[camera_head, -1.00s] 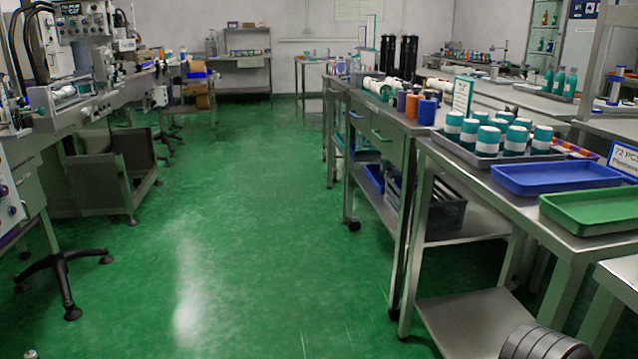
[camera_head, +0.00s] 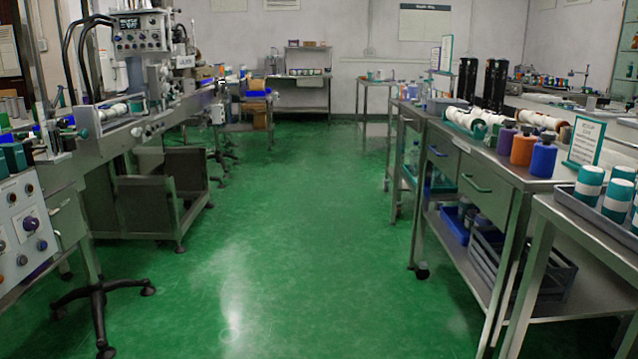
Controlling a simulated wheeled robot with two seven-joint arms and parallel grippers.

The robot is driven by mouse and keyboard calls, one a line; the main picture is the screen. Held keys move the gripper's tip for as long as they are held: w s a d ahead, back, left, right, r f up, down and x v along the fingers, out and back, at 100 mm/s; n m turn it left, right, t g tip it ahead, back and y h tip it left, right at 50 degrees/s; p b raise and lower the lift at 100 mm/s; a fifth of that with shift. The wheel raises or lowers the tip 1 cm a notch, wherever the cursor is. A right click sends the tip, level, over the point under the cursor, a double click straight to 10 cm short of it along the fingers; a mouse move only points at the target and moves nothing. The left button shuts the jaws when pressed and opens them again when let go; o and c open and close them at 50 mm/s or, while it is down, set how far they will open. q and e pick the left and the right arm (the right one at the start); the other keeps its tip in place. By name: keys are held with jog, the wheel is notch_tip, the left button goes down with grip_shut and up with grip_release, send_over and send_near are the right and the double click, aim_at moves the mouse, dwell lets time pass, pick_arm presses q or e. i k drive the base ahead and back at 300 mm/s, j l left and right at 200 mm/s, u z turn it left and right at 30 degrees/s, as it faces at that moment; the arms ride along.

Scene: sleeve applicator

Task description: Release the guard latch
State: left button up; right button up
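The sleeve applicator machine (camera_head: 150,95) stands along the left side, with a display box (camera_head: 150,32) on top and a long metal conveyor bed. A control panel (camera_head: 22,228) with several knobs and buttons faces the aisle at the lower left. I cannot make out the guard latch at this distance. Neither of my grippers is in view.
The green floor (camera_head: 270,240) is a clear aisle down the middle. A black-footed stand (camera_head: 100,295) juts out at the left. Metal workbenches (camera_head: 500,170) with bottles and jars line the right. A wheeled metal bin (camera_head: 150,195) sits under the machine.

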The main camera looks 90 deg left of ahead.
aim_at(51, 213)
jog(key=j, duration=1.25)
jog(key=u, duration=4.4)
jog(key=i+l, duration=0.15)
jog(key=i, duration=0.5)
jog(key=i+j, duration=0.15)
jog(key=i, duration=0.3)
jog(key=i+j+z, duration=0.1)
jog(key=i, duration=0.3)
